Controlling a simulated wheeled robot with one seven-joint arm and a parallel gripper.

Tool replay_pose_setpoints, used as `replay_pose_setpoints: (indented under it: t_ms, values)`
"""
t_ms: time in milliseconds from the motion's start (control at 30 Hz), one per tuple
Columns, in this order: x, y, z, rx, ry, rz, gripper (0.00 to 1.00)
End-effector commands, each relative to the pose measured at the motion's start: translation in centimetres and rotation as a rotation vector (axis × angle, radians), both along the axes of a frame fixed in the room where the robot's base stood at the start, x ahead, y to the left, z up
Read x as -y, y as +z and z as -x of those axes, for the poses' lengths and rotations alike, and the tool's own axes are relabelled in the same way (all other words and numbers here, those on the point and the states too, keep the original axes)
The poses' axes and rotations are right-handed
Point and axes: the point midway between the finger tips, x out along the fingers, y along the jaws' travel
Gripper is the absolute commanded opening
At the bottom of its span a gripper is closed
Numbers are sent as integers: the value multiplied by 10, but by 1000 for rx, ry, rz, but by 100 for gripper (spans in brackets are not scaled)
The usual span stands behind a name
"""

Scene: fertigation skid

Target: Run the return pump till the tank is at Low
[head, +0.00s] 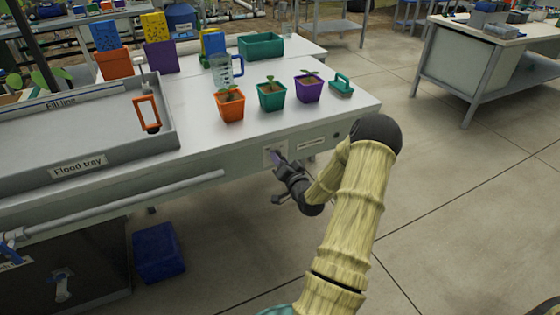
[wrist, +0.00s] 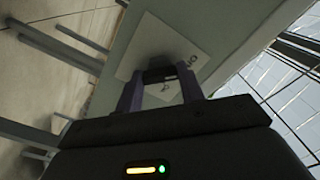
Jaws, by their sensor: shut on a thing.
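A pale switch plate (head: 267,155) is on the front face of the bench, below the potted seedlings. My gripper (head: 277,160) reaches it from the front right. In the wrist view, the plate (wrist: 150,38) shows partly covered lettering that looks like "ON". My gripper's two purple fingers (wrist: 159,84) are shut on a dark switch knob (wrist: 158,66) at the plate. The knob's exact setting is hidden by the fingers and blur. A dark tank-like box (head: 85,255) stands under the bench at lower left; I cannot read any level on it.
The grey flood tray (head: 170,125), with a "Fill line" label, holds an orange-framed item (head: 147,113). Potted seedlings (head: 270,96) and a clear jug (head: 222,70) stand on the bench. A blue bin (head: 158,252) is below.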

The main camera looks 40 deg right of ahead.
Motion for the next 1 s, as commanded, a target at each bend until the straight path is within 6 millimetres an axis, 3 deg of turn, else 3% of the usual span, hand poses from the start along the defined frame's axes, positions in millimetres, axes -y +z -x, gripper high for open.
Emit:
replay_pose_setpoints:
  t_ms: [133,167,267,667,867,1000]
  values:
    - [-2,1,-2,2,6,3,15]
    - [-2,1,-2,2,6,3,40]
    - [-1,1,-1,1,4,1,60]
    - [-1,0,5,-1,1,0,60]
    - [-7,0,31,-4,0,-2,60]
    - [-13,0,59,-4,-2,-3,60]
